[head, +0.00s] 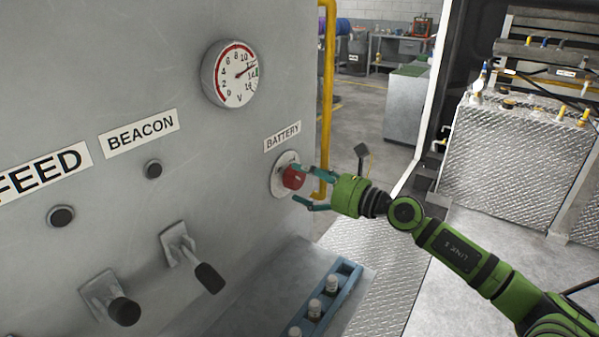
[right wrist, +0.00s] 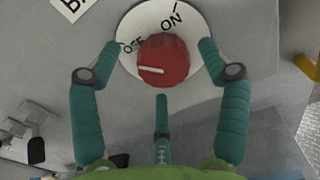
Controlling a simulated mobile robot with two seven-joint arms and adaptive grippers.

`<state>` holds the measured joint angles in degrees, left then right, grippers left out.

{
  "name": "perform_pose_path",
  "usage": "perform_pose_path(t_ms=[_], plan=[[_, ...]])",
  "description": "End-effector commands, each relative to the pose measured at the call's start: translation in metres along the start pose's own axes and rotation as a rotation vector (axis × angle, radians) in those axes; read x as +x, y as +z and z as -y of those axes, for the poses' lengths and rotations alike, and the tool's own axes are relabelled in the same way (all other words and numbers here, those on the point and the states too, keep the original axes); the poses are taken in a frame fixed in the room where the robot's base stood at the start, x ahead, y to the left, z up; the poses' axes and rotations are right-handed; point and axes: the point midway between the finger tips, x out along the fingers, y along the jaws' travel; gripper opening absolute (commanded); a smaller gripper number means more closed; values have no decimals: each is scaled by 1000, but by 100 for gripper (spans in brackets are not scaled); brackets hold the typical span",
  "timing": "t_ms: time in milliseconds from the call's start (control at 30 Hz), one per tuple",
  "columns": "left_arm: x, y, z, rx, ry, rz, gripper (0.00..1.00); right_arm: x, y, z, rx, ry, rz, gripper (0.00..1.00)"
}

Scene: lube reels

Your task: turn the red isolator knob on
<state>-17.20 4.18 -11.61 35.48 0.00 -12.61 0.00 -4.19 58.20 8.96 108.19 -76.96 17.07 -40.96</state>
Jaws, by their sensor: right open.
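The red isolator knob (head: 293,177) sits on a round white plate (head: 279,186) under the BATTERY label on the grey panel. In the right wrist view the knob (right wrist: 163,62) shows a white pointer line at its left side, near the OFF lettering; ON is printed at its upper right. My right gripper (head: 303,186) is at the knob with its teal fingers open. In the right wrist view two fingers (right wrist: 159,48) stand either side of the knob with visible gaps, and a third finger is below it. My left gripper is not in view.
A volt gauge (head: 231,74) is above the knob. Two black-handled levers (head: 206,275) stick out at the lower left, near the FEED and BEACON buttons. A blue rack (head: 327,300) with bottles stands below. A yellow pipe (head: 327,100) runs beside the panel's right edge.

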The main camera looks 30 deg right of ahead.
Motion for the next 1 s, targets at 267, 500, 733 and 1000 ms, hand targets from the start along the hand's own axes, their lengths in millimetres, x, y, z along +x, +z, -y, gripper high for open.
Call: perform_pose_path(t_ms=[267,500,733,1000], plan=[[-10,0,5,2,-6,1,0,18,0,0,2,-1,1,76],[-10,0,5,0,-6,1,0,20,-1,0,1,-1,0,76],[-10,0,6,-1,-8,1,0,19,0,0,2,-1,0,22],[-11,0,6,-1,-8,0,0,19,3,1,8,-4,6,21]])
